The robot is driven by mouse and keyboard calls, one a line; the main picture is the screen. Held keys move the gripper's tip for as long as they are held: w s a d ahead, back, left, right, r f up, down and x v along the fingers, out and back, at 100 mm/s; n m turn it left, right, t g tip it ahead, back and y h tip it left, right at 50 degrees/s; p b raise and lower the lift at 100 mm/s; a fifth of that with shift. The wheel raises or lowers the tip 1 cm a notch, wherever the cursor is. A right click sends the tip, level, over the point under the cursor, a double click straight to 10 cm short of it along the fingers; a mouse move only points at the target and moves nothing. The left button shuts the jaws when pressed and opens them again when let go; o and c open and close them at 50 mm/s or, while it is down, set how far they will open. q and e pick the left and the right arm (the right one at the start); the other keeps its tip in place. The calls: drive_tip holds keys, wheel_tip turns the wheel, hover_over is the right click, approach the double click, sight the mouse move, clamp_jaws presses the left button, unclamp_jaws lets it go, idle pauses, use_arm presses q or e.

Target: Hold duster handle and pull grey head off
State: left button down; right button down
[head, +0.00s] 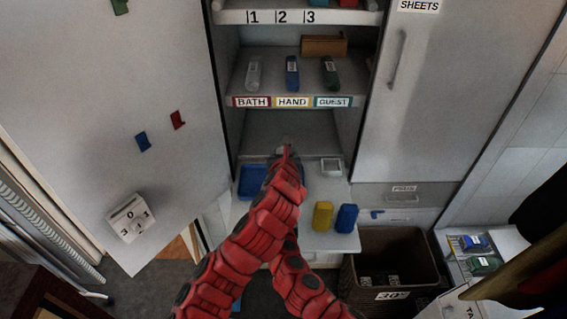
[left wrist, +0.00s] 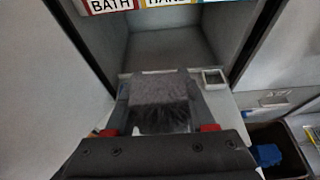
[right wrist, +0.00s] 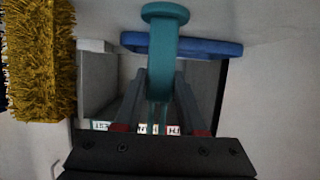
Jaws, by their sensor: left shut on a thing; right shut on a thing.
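The grey fuzzy duster head (left wrist: 160,88) sits between the fingers of my left gripper (left wrist: 158,100), which is shut on it. A darker fuzzy part shows just below it. The teal duster handle (right wrist: 163,55), with a round end, runs between the fingers of my right gripper (right wrist: 160,85), which is shut on it. In the head view my two red arms cross and meet low in front of the cabinet, hiding the grippers and most of the duster. I cannot tell whether head and handle are joined.
A blue tray (head: 252,180) and a small white dish (head: 332,167) are on the low shelf around the arms. A yellow block (head: 323,215) and a blue block (head: 346,218) stand at its front right. A brown basket (head: 425,255) stands on the floor to the right.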

drive_tip(key=shift+c, duration=2)
unclamp_jaws()
drive_tip(key=shift+s, duration=0.15)
